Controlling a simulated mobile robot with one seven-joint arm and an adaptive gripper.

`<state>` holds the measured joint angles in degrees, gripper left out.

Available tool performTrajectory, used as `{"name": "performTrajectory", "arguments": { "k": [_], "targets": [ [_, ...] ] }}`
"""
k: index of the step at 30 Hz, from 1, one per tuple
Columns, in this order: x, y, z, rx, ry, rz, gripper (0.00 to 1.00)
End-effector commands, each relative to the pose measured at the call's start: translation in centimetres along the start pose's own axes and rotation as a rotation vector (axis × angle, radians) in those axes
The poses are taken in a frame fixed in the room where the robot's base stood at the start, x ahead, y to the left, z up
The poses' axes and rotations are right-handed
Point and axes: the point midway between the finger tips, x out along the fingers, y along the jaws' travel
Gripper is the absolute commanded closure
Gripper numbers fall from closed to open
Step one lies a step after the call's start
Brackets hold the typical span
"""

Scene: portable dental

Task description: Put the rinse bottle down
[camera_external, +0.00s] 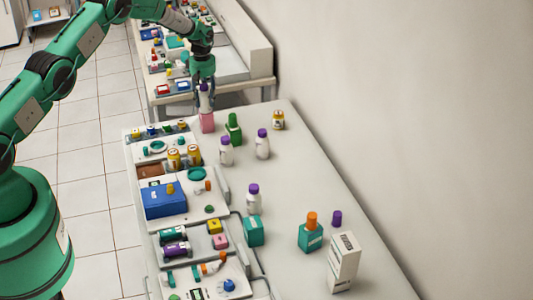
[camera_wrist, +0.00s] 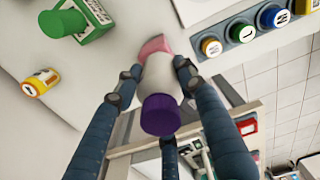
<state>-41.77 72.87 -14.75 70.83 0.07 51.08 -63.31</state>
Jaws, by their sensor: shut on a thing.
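My gripper (camera_external: 204,80) is shut on a white bottle with a purple cap, at the far end of the long white counter. The bottle's white body (camera_external: 205,100) shows below my fingers. In the wrist view its purple cap (camera_wrist: 160,114) faces the camera, and the fingers close around its white body (camera_wrist: 161,75). A pink block-like thing (camera_external: 207,123) is directly below the bottle, and part of it shows in the wrist view (camera_wrist: 154,46). I cannot tell whether it is touching the bottle or part of it. The bottle's base is hidden.
A green bottle (camera_external: 234,130), an orange-labelled jar (camera_external: 278,121) and white purple-capped bottles (camera_external: 226,152) (camera_external: 263,145) stand nearby on the counter (camera_external: 300,180). Trays with jars and a blue box (camera_external: 165,201) line its left side. The wall is at the right.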

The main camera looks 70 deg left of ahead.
Motion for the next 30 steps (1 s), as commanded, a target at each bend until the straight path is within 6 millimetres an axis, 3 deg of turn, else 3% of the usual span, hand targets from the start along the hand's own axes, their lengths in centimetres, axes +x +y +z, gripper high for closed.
{"name": "performTrajectory", "arguments": {
  "k": [11, 12, 15, 30],
  "targets": [
    [0.30, 0.05, -0.02, 0.000, 0.001, 0.001, 0.92],
    [0.32, 0.03, -0.01, 0.000, 0.000, 0.001, 0.57],
    [0.27, 0.02, -0.01, 0.000, 0.000, 0.001, 0.42],
    [-0.27, 0.04, -0.02, 0.000, 0.001, 0.001, 0.42]
  ]
}}
